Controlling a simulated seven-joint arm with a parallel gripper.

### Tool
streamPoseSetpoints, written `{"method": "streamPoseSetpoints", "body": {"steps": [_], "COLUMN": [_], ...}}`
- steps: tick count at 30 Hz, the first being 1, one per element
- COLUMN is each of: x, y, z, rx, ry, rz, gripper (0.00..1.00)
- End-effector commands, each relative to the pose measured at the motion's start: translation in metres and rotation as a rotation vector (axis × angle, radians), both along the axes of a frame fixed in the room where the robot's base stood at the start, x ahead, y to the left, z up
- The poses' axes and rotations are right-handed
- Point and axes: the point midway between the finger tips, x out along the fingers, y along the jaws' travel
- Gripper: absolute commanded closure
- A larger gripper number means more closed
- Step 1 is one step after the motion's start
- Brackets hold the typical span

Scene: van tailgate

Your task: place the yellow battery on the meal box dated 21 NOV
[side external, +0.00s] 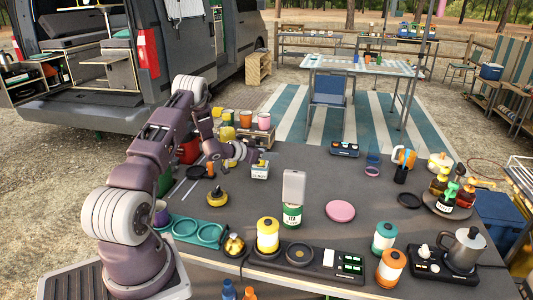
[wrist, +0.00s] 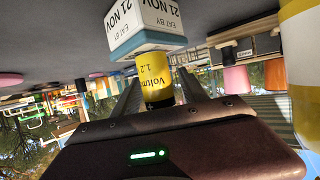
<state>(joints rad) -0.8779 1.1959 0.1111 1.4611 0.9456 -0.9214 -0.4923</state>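The yellow battery (wrist: 154,78), with a black end and a printed label, is between the two fingers of my gripper (wrist: 158,92) in the wrist view. The fingers appear closed against its sides. The meal box (wrist: 146,22), white with a blue-grey band and printed EAT BY 21 NOV, is just beyond the battery's far end. I cannot tell whether they touch. In the side external view the meal box (side external: 260,172) stands on the dark table, with my gripper (side external: 248,154) close at its upper left. The battery is hard to make out there.
Several coloured cups (side external: 245,119) stand behind my gripper. A yellow-and-black item (side external: 217,197) is in front left. Some bare table lies around the box.

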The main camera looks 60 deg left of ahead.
Motion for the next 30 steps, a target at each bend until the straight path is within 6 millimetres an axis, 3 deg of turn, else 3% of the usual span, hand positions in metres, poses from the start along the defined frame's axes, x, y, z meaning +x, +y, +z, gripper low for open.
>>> {"method": "streamPoseSetpoints", "body": {"steps": [8,18,24,28,30], "x": [-0.003,-0.073,-0.102,-0.102,-0.087], "y": [0.0,-0.013,-0.02,-0.023,-0.029], "z": [0.004,0.033,0.046,0.059,0.085], "rx": [0.0,-0.001,0.0,0.021,0.075], "ry": [0.001,0.002,0.0,0.014,0.056], "rz": [0.001,0.004,0.002,0.005,0.021], "gripper": [0.49,0.49,0.49,0.49,0.49]}}
